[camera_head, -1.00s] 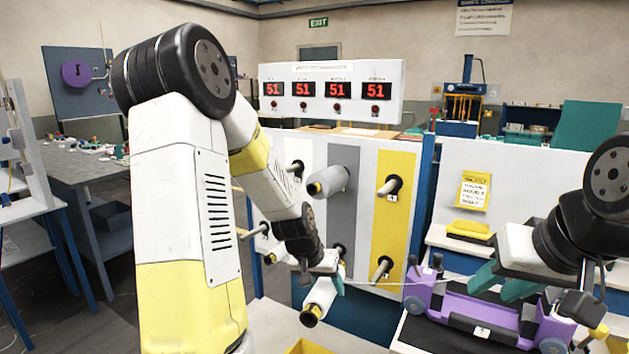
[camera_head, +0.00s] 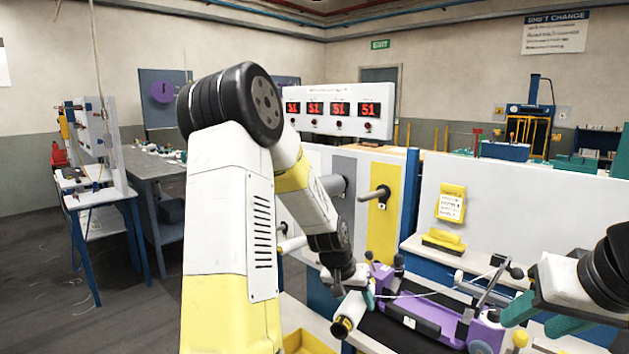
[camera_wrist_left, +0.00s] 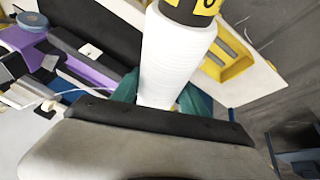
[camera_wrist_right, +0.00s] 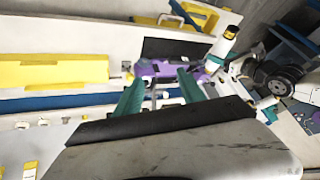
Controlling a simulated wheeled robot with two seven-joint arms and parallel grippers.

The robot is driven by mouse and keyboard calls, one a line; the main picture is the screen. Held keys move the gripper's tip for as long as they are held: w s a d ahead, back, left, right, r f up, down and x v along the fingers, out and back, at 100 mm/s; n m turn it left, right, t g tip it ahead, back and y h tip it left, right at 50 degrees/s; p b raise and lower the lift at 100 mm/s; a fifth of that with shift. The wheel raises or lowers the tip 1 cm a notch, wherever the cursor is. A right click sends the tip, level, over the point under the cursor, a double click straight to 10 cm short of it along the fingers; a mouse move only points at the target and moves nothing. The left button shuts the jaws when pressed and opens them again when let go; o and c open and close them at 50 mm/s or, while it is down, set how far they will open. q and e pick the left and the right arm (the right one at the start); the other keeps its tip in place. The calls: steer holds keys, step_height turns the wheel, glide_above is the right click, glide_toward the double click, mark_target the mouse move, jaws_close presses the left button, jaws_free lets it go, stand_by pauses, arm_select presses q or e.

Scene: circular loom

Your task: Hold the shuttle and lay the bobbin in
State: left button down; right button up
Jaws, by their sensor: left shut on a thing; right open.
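The purple shuttle (camera_head: 418,305) lies on a black mat on the bench, with a lever (camera_head: 492,283) standing raised at its right part. My left gripper (camera_head: 358,297) is shut on the white bobbin (camera_head: 349,312), which has a black and yellow end, and holds it just left of the shuttle. The bobbin fills the middle of the left wrist view (camera_wrist_left: 172,60) between green fingers. A thread runs from the bobbin toward the shuttle. My right gripper (camera_head: 530,322) is open and empty, right of the shuttle; its green fingers show apart in the right wrist view (camera_wrist_right: 160,92).
A yellow tray (camera_head: 308,343) is at the front, below the bobbin. A peg panel (camera_head: 343,212) stands behind my left arm, with a peg (camera_head: 376,196) on its yellow strip. A yellow bin (camera_head: 443,241) and card (camera_head: 451,203) are behind the shuttle.

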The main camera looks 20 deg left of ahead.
steer(key=n+g+h, duration=0.2)
steer(key=n+g, duration=0.4)
steer(key=n, duration=0.7)
glide_above(429, 322)
step_height(429, 322, down, 13)
step_height(429, 322, down, 12)
steer(key=shift+s+r, duration=0.1)
steer(key=shift+r, duration=0.15)
jaws_close()
